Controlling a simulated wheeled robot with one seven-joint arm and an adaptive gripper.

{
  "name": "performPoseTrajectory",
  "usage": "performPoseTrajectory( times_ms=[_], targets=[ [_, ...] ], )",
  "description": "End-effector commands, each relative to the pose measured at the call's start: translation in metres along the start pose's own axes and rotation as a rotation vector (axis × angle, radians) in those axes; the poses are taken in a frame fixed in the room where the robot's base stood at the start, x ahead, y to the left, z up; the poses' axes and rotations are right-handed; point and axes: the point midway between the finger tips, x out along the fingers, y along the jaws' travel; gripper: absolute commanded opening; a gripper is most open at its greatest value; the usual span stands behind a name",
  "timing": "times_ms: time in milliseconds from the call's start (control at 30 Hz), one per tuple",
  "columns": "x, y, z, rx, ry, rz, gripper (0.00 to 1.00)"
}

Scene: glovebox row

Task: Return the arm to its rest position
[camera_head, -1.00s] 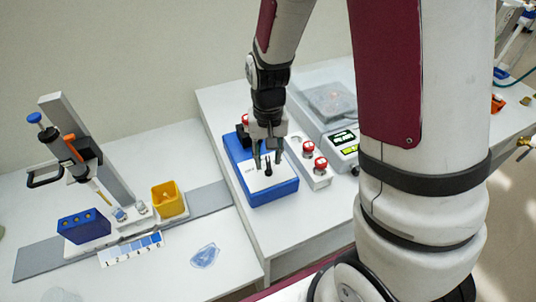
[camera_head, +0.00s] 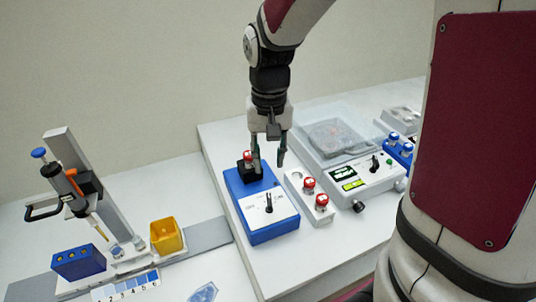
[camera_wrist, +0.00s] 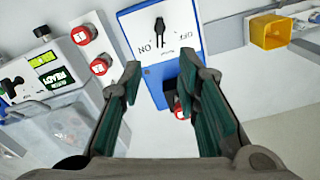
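My gripper (camera_head: 269,157) hangs fingers down above the back part of a blue box (camera_head: 264,234) with a white top plate and a black knob. Its fingers are apart with nothing between them. In the wrist view my gripper (camera_wrist: 160,88) also shows open and empty, with the box's white plate (camera_wrist: 157,32) marked ON beyond it. A red-capped vial (camera_head: 248,157) sits in a black holder at the box's back, partly hidden by a finger.
A white rack (camera_head: 322,216) with two red-capped vials stands right of the box. Beyond it is a device with green displays (camera_head: 347,172). A blue rack (camera_head: 402,152) stands farther right. At left are a pipette stand (camera_head: 85,180), a yellow bin (camera_head: 166,237) and a blue block (camera_head: 78,262).

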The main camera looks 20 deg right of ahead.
Motion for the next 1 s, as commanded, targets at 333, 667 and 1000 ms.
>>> performPoseTrajectory(
  times_ms=[333, 667, 1000],
  targets=[
    [-0.001, 0.0, 0.0, 0.0, 0.0, 0.0, 0.3],
    [-0.019, 0.003, 0.009, -0.024, 0.037, -0.017, 0.3],
    [-0.083, 0.016, 0.058, -0.136, 0.197, -0.068, 0.3]
  ],
)
